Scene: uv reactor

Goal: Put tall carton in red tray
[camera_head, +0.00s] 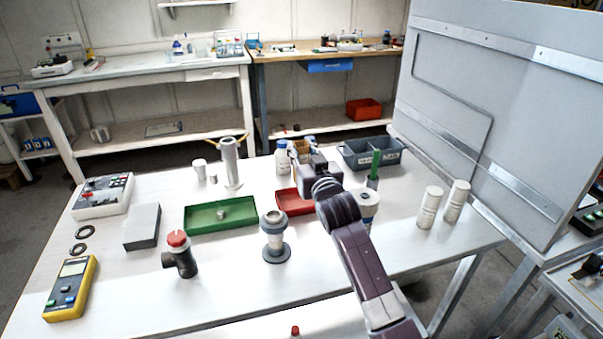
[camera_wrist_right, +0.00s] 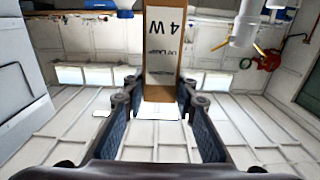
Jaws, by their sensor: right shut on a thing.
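The tall carton (camera_wrist_right: 161,45) is a brown and white box marked UV lamp 4 W. In the right wrist view it stands between the two fingers of my right gripper (camera_wrist_right: 159,88), which is shut on it. In the head view my right gripper (camera_head: 303,150) is above the back of the table, and it and the arm hide most or all of the carton. The red tray (camera_head: 288,204) lies on the table just in front of and below this gripper, its right part hidden by my right arm. My left gripper is not in view.
A green tray (camera_head: 221,226) is left of the red tray, and a grey flanged part (camera_head: 275,240) stands in front. A white bottle (camera_head: 283,160) and a grey divided bin (camera_head: 371,156) are behind. Two white cylinders (camera_head: 430,207) stand at right. The front of the table is mostly clear.

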